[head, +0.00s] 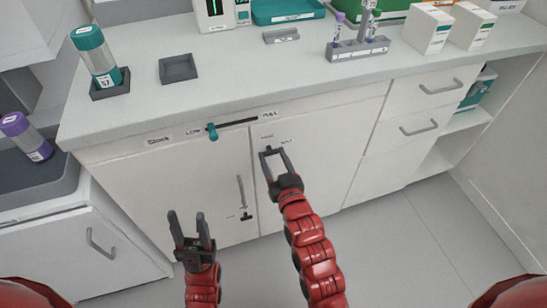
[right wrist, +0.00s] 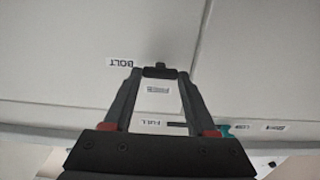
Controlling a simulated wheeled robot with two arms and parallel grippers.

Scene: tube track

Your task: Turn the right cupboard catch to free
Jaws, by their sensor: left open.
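The right cupboard catch (right wrist: 160,71) is a small dark piece on the white door, seen between my right fingertips in the right wrist view. The label BOLT (right wrist: 121,62) is beside it and the label FREE (right wrist: 158,89) shows between the fingers. In the head view the gripper mostly hides the catch. My left gripper (head: 188,217) is open and empty in front of the left door.
A slider with a teal knob (head: 212,132) runs along the counter front above the doors. A vertical handle (head: 240,190) and a dark fitting (head: 247,216) are on the left door. Drawers (head: 420,127) stand to the right. The floor in front is clear.

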